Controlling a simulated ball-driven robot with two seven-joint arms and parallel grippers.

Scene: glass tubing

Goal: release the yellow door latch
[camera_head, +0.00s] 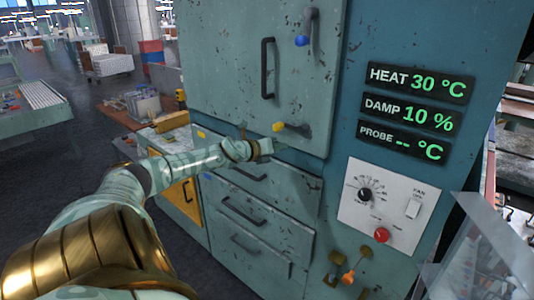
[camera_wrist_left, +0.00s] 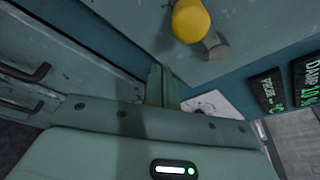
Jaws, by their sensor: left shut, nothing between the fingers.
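The yellow door latch has a yellow knob (camera_head: 278,127) at the left end of a short grey lever, low on the green cabinet door (camera_head: 225,80). The lever lies roughly level in the head view. In the left wrist view the yellow knob (camera_wrist_left: 190,20) is at the top, with its grey lever (camera_wrist_left: 215,45) to the lower right. My left gripper (camera_head: 266,147) is shut and empty, just below the knob and apart from it. Its closed fingers (camera_wrist_left: 162,85) also show in the left wrist view. My right gripper is not in view.
A blue-knobbed latch (camera_head: 302,41) is higher on the door, right of a black door handle (camera_head: 268,68). Drawers (camera_head: 245,210) lie below. Right are readouts (camera_head: 415,112) and a white control panel (camera_head: 388,205) with a red button (camera_head: 382,235).

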